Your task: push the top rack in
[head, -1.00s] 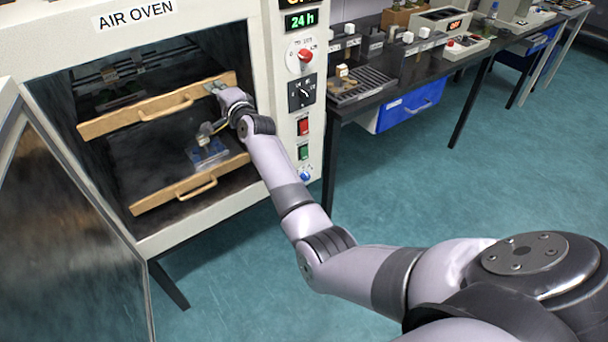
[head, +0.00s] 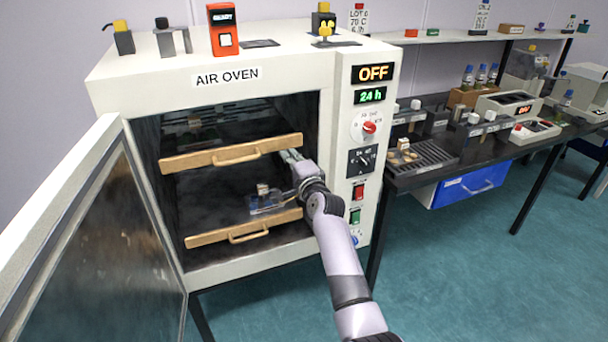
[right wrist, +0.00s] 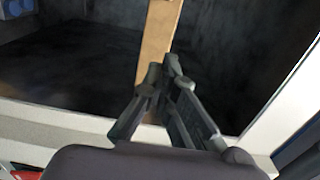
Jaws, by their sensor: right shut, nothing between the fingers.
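The top rack (head: 200,161) has a light wooden front bar with a wooden handle and sits in the open air oven (head: 225,98). My right gripper (head: 289,156) is shut and empty at the right end of that bar, in front of it. In the right wrist view the fingertips (right wrist: 170,68) lie against or very close to a wooden bar (right wrist: 160,35); whether they touch is not clear. My left gripper is not in view.
The lower rack (head: 205,238) has a similar wooden front, with a small clear-and-blue item (head: 265,202) above it. The oven door (head: 95,250) stands open at the left. The control panel (head: 362,150) borders the opening at the right, close to my forearm.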

